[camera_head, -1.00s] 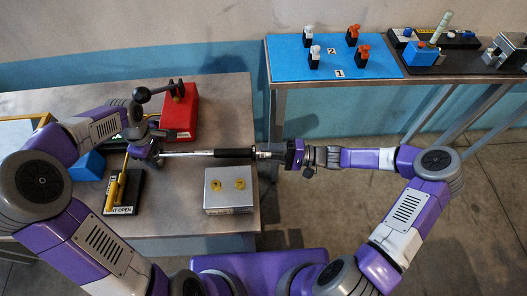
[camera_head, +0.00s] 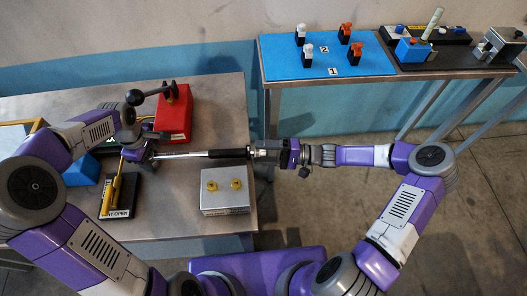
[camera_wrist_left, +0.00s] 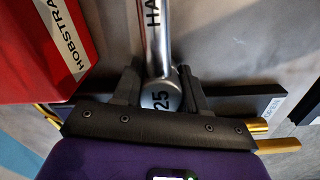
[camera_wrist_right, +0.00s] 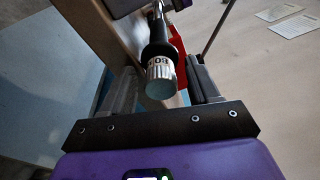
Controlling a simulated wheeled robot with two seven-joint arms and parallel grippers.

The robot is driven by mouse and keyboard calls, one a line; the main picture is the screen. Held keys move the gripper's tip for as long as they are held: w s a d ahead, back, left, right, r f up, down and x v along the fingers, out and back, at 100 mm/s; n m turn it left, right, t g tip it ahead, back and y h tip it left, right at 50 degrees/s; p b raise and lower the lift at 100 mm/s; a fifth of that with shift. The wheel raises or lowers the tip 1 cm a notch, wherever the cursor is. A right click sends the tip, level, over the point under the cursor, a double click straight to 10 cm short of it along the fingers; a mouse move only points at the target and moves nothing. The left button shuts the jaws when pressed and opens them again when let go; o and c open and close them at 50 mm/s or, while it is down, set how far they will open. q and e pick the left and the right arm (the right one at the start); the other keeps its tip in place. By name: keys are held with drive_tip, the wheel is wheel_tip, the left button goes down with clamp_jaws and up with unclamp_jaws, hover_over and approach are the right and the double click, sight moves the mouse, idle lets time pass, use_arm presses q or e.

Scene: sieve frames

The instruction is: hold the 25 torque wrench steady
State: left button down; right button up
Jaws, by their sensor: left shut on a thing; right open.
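The torque wrench is a silver shaft (camera_head: 182,155) with a black grip (camera_head: 228,153), lying level across the bench. My left gripper (camera_head: 146,154) is shut on its round head, marked 25 (camera_wrist_left: 161,95) in the left wrist view. My right gripper (camera_head: 264,150) is at the handle end, past the bench's right edge. In the right wrist view, the ringed end knob (camera_wrist_right: 160,75) sits between its open fingers (camera_wrist_right: 160,88), with gaps at the sides. The left fingers hide part of the head.
A red block (camera_head: 174,112) with a black lever stands behind the wrench. A grey box (camera_head: 225,200) with two brass knobs is in front. A black base (camera_head: 118,207) with a yellow handle is front left. A second table has a blue mat (camera_head: 283,65).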

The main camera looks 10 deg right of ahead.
use_arm(q)
drive_tip(key=shift+d, duration=0.1)
use_arm(e)
drive_tip(key=s+d, duration=0.1)
drive_tip(key=d, duration=1.1)
drive_tip(key=shift+s+f, duration=0.25)
drive_tip(key=shift+f, duration=0.15)
use_arm(q)
drive_tip(key=c, duration=0.5)
unclamp_jaws()
